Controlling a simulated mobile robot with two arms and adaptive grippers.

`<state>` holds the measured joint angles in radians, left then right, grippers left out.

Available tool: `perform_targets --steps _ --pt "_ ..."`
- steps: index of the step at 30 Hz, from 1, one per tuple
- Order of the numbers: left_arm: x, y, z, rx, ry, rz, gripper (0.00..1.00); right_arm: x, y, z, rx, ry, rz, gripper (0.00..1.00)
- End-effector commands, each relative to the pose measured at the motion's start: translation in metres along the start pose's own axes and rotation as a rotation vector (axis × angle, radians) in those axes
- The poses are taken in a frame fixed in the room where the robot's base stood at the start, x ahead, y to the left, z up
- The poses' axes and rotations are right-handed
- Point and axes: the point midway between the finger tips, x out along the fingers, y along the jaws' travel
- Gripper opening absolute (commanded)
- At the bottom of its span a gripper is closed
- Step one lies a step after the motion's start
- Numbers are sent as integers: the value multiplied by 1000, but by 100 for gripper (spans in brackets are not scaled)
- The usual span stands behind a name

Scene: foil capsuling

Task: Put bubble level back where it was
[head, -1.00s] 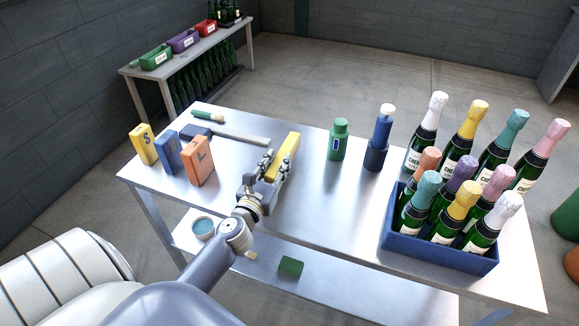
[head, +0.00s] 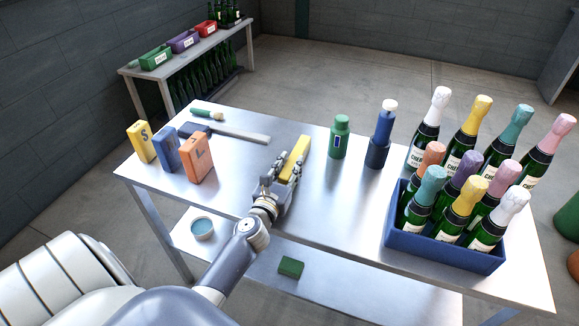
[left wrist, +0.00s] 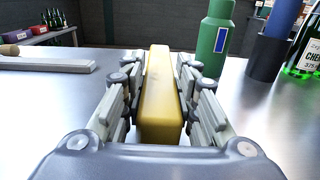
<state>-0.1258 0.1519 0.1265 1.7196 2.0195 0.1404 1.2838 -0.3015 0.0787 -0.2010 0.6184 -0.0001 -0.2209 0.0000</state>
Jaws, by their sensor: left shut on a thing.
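The bubble level is a yellow bar (head: 297,154). My left gripper (head: 285,176) is shut on it over the middle of the steel table, and the bar points away from me. In the left wrist view the yellow bar (left wrist: 161,95) sits between the two fingers (left wrist: 160,105), with its far end past the fingertips. I cannot tell whether its underside touches the tabletop. My right gripper is not in view.
A green bottle (head: 339,137) and a blue cylinder (head: 380,135) stand right of the bar. A blue crate of bottles (head: 440,247) is at the right. Boxes marked S (head: 141,142), M (head: 166,152) and L (head: 197,161) stand left. A long grey tool (head: 235,133) lies behind.

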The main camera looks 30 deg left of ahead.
Motion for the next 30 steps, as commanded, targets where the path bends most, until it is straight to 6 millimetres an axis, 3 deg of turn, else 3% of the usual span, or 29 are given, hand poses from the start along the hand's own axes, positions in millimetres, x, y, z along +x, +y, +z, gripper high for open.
perform_targets --steps 1,3,17,30 --pt "0 0 -2 0 0 0 32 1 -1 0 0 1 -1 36" --pt "0 0 -1 0 1 0 48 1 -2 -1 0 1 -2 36" --pt "-3 0 2 -1 2 -1 48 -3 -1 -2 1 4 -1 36" --pt "-85 0 -1 -2 3 0 48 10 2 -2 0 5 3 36"
